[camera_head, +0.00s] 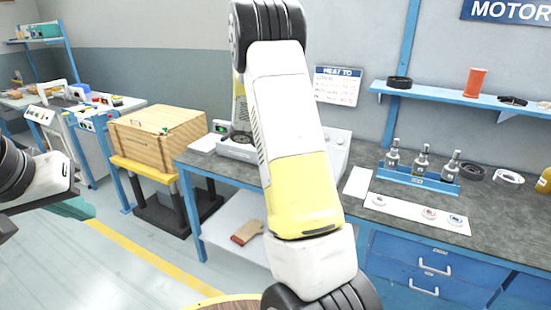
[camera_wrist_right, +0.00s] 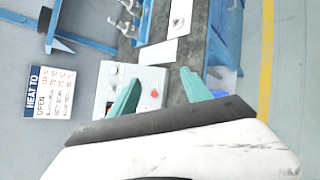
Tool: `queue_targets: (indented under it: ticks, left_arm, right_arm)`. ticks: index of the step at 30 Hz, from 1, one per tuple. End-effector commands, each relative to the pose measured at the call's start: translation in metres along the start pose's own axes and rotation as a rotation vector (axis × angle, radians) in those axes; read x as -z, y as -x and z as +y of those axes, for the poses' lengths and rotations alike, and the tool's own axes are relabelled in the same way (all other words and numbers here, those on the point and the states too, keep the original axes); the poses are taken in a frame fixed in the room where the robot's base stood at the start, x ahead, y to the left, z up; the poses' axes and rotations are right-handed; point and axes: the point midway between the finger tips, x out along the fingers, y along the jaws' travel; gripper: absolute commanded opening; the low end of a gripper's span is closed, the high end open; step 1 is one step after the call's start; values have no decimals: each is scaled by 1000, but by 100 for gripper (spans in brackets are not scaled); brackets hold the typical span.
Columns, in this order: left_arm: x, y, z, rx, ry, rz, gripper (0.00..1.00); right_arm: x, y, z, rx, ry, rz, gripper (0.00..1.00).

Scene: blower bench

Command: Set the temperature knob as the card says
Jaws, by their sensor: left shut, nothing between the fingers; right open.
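The card headed "HEAT TO" (camera_head: 338,86) hangs on the wall behind the bench; its rows are too small to read. It also shows in the right wrist view (camera_wrist_right: 50,92). The light grey blower unit (camera_head: 341,146) stands on the bench, mostly hidden by my right arm in the head view. In the right wrist view its panel (camera_wrist_right: 148,76) shows small round controls (camera_wrist_right: 113,69) and a red button (camera_wrist_right: 154,93); I cannot tell which is the temperature knob. My right gripper (camera_wrist_right: 160,75) is open, above the panel. My left gripper (camera_head: 76,207) is shut and empty, far left, away from the bench.
A blue rack (camera_head: 418,180) with several metal nozzles stands on the bench right of the unit. A white strip (camera_head: 405,212) with small round parts lies in front. A wooden crate (camera_head: 160,137) stands left. A blue shelf (camera_head: 455,101) juts from the wall.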

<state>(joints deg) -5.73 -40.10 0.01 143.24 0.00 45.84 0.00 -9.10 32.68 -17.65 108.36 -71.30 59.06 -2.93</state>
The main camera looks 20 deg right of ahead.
Motion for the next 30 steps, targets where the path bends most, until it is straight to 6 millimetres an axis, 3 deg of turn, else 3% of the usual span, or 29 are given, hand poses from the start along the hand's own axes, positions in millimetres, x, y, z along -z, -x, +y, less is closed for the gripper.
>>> queue_targets:
  ticks: [1, 6, 12, 15, 21, 30]
  left_arm:
    - [0, 0, 0, 0, 0, 0, 0]
    - [0, 0, 0, 0, 0, 0, 0]
    - [0, 0, 0, 0, 0, 0, 0]
    - [0, 0, 0, 0, 0, 0, 0]
    - [0, 0, 0, 0, 0, 0, 0]
    - [0, 0, 0, 0, 0, 0, 0]
  right_arm:
    - [18, -17, 7, -63, 85, -53, 57]
    - [76, -57, 34, -299, 352, -200, 57]
    - [147, -82, 43, -542, 616, -307, 57]
    - [171, -87, 42, -622, 697, -332, 57]
    - [191, -93, 44, -687, 760, -348, 57]
    - [188, -126, 74, -686, 758, -349, 57]
